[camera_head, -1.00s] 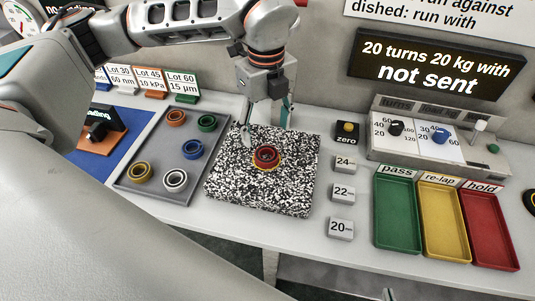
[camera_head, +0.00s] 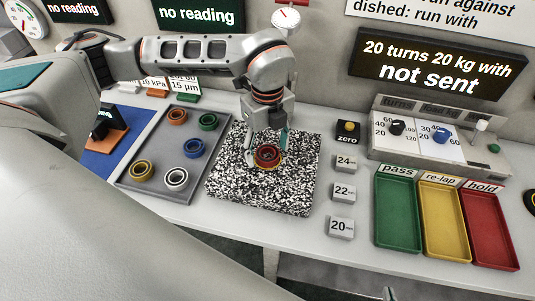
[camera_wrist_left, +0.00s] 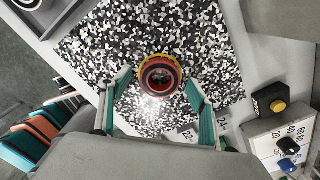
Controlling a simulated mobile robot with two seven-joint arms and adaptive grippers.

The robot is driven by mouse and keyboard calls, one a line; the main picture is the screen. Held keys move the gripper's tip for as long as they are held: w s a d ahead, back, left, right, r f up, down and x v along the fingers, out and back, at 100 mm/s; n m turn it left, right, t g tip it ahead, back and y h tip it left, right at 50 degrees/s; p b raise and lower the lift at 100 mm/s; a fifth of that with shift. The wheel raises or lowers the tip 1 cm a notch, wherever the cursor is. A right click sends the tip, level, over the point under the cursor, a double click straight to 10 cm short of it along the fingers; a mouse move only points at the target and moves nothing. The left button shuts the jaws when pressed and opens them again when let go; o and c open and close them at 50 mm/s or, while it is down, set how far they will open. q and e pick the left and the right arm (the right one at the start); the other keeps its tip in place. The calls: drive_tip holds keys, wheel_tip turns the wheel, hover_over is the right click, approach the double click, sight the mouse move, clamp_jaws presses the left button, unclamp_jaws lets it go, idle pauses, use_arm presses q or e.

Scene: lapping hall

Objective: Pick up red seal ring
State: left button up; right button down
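The red seal ring (camera_head: 267,156) lies on the black-and-white speckled plate (camera_head: 232,190), with a yellow ring showing around its edge. In the left wrist view the red ring (camera_wrist_left: 160,76) sits just beyond the fingertips, near the middle. My left gripper (camera_head: 268,146) is over the ring from behind, its teal fingers parted on either side of it; the left wrist view also shows the fingers (camera_wrist_left: 158,82) apart. I cannot tell whether the fingers touch the ring.
A grey tray (camera_head: 160,158) left of the plate holds orange, green, blue, yellow and white rings. Weight blocks (camera_head: 345,163) and the zero button (camera_head: 347,128) stand to the right. Green (camera_head: 397,215), yellow (camera_head: 445,220) and red (camera_head: 490,232) trays are further right.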

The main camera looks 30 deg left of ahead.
use_arm(q)
drive_tip(key=c, duration=1.2)
wheel_tip(320, 180, up, 20)
drive_tip(key=shift+r, duration=0.1)
